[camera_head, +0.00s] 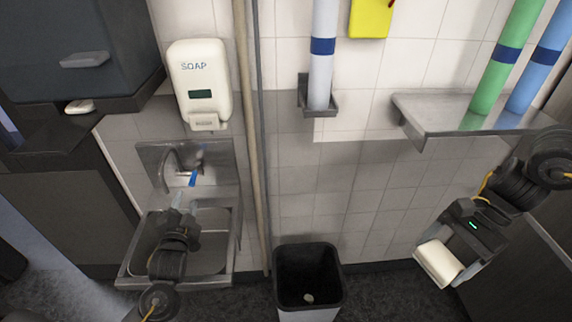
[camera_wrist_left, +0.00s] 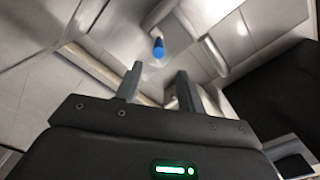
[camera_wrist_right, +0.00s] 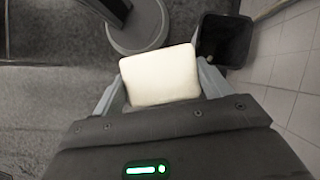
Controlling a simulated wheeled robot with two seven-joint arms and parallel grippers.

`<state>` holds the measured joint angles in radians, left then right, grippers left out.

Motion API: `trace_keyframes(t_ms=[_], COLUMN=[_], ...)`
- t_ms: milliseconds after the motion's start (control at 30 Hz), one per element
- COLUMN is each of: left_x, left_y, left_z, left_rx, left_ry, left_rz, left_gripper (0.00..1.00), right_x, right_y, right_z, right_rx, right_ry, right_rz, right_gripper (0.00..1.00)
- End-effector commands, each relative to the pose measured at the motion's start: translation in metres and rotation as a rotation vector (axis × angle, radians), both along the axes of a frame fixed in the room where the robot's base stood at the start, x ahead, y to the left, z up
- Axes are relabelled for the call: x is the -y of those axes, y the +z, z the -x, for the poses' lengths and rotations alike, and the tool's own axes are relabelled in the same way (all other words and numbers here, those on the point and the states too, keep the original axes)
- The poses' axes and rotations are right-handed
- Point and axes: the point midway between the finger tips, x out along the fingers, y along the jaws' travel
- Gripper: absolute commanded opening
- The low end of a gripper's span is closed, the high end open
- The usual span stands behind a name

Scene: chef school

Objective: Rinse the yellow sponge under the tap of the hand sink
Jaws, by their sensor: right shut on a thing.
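The hand sink (camera_head: 234,262) is a steel basin on the left wall, with a tap (camera_head: 172,172) on its back panel and a blue-tipped lever (camera_head: 194,177). My left gripper (camera_head: 183,201) is over the basin, below and close to the lever. In the left wrist view its fingers (camera_wrist_left: 157,85) are apart with nothing between them, and the blue tip (camera_wrist_left: 158,48) shows beyond them. My right gripper (camera_wrist_right: 160,82) is shut on a pale cream sponge (camera_wrist_right: 158,74), held away from the sink at the right in the head view (camera_head: 438,262).
A black bin (camera_head: 307,270) stands on the floor between the sink and my right gripper. A soap dispenser (camera_head: 199,82) hangs above the sink. A steel shelf (camera_head: 440,113) juts out above my right gripper.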

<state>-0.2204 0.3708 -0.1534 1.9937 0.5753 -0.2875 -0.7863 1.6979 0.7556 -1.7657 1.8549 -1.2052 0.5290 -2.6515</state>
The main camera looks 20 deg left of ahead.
Motion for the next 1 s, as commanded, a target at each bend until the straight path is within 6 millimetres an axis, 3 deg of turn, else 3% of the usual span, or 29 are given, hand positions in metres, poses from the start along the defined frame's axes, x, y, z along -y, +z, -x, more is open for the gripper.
trace_keyframes(t_ms=[300, 500, 967, 1000], left_x=[-0.02, -0.028, -0.032, -0.032], left_y=[0.004, 0.003, 0.001, 0.001], left_z=[-0.061, -0.088, -0.1, -0.1], left_rx=[0.002, 0.001, 0.0, 0.0], left_ry=[-0.001, -0.003, -0.005, -0.005], left_rz=[-0.001, 0.0, 0.002, 0.002], left_gripper=[0.39, 0.39, 0.39, 0.35], right_x=[0.001, 0.002, 0.002, 0.002], right_y=[0.016, 0.02, 0.022, 0.022], right_z=[0.001, 0.001, 0.001, 0.001], right_rx=[0.0, 0.0, 0.0, 0.0], right_ry=[-0.002, -0.004, -0.004, -0.004], right_rz=[0.0, 0.0, 0.0, 0.0], right_gripper=[0.58, 0.58, 0.58, 0.58])
